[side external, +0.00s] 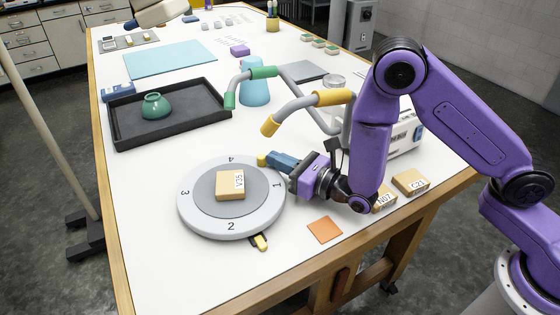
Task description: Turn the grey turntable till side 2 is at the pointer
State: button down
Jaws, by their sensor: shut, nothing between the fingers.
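The grey turntable (204,221) lies flat near the front of the white table. Its rim bears numbers: 4 at the far side, 1 at the right, 2 at the near side, 3 at the left. A tan block (229,186) labelled V35 sits on its darker centre disc. The yellow and black pointer (261,242) is at the near right edge; side 2 (231,226) is a little left of it. My gripper (263,160), with blue fingers and yellow tips, is shut and empty at the far right rim, between 4 and 1. I cannot tell whether it touches.
A black tray (119,134) with a green pot (155,106) is behind left. A teal cone (255,82) and a bent grey tube (300,96) with coloured sleeves stand behind my gripper. Tan blocks (410,182) and an orange square (325,229) lie right. The table left of the turntable is clear.

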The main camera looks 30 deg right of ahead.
dwell(0.4)
jog(key=shift+v, duration=8.7)
jog(key=w+a+r+m+h, duration=0.1)
jog(key=a+h, duration=0.1)
jog(key=w+a+r+m+t+h, duration=0.1)
jog(key=w+a+m+h, duration=0.1)
jog(key=w+a+r+m+h, duration=0.1)
jog(key=w+a+h, duration=0.1)
jog(key=h, duration=0.1)
jog(key=shift+a+r+t, duration=0.2)
jog(key=shift+a+t, duration=0.05)
jog(key=shift+t, duration=0.05)
jog(key=s+a+m+g+h, duration=0.1)
jog(key=a, duration=0.1)
jog(key=s+a+m+g+h, duration=0.1)
jog(key=a, duration=0.2)
jog(key=s+a+m+g+h, duration=0.1)
jog(key=a+m+h, duration=0.1)
jog(key=shift+s+a+r+g, duration=0.2)
jog(key=shift+a+g, duration=0.2)
send_near(263, 161)
jog(key=x, duration=0.5)
jog(key=shift+w+d+f, duration=0.1)
jog(key=shift+w+f, duration=0.05)
jog(key=shift+f, duration=0.1)
jog(key=shift+w+d, duration=0.1)
jog(key=shift+w, duration=0.4)
